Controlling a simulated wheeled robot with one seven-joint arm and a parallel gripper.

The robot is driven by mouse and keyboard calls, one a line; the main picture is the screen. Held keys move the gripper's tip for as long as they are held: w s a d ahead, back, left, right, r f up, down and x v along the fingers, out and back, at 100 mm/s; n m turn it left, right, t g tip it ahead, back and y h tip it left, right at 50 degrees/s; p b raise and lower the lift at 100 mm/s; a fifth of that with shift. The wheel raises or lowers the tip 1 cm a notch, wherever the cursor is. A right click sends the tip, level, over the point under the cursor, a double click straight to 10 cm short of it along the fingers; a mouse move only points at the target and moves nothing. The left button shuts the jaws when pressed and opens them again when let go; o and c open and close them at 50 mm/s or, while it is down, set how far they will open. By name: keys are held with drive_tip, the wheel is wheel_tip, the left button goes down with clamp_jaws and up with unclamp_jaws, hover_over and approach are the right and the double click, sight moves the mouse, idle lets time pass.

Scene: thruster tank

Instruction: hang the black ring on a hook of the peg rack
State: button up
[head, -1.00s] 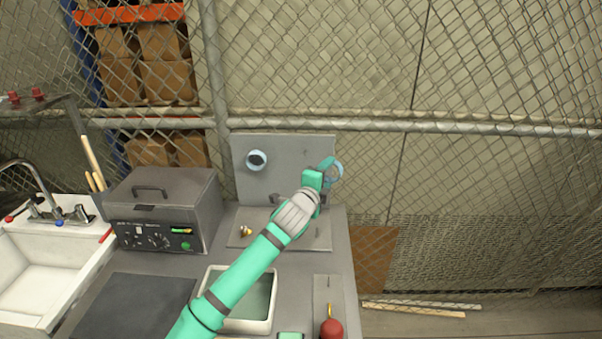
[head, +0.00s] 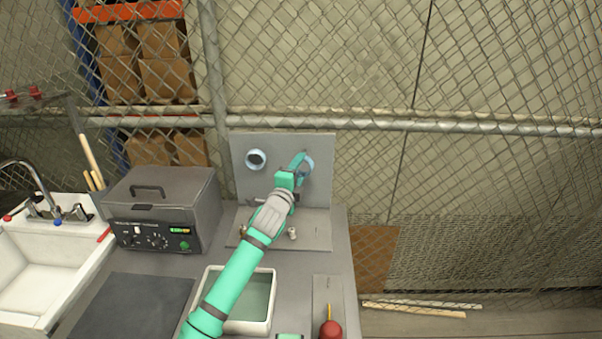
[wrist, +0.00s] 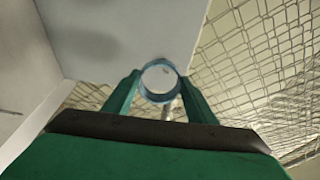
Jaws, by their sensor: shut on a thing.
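My gripper (head: 298,174) is shut on a ring (head: 311,165) and holds it up at the right part of the grey upright panel of the peg rack (head: 283,143). The ring looks blue rather than black; in the wrist view the ring (wrist: 147,92) sits between my two fingertips (wrist: 160,88), its opening facing the pale panel (wrist: 120,35). A small mark shows through the opening. I cannot tell whether a hook passes through the ring. Another round piece, light blue with a dark centre (head: 256,159), is on the panel's left side.
A grey box with a control face (head: 160,215) stands left of the rack. A white-rimmed basin (head: 268,323) and a red ball-like thing (head: 331,329) are in front. Small fittings (head: 292,233) lie on the rack's base. A chain-link fence is behind.

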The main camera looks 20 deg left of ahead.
drive_tip(key=shift+w+d, duration=0.25)
drive_tip(key=shift+w, duration=0.55)
drive_tip(key=w, duration=0.1)
drive_tip(key=w+a+f, duration=0.1)
drive_tip(key=w, duration=0.3)
drive_tip(key=shift+a+f, duration=0.2)
drive_tip(key=shift+f, duration=0.05)
drive_tip(key=shift+w+f, duration=0.15)
drive_tip(key=shift+f, duration=0.2)
drive_tip(key=o, duration=1.1)
drive_tip(key=shift+d+f, duration=0.1)
drive_tip(key=shift+d, duration=0.05)
drive_tip(key=shift+r, duration=0.2)
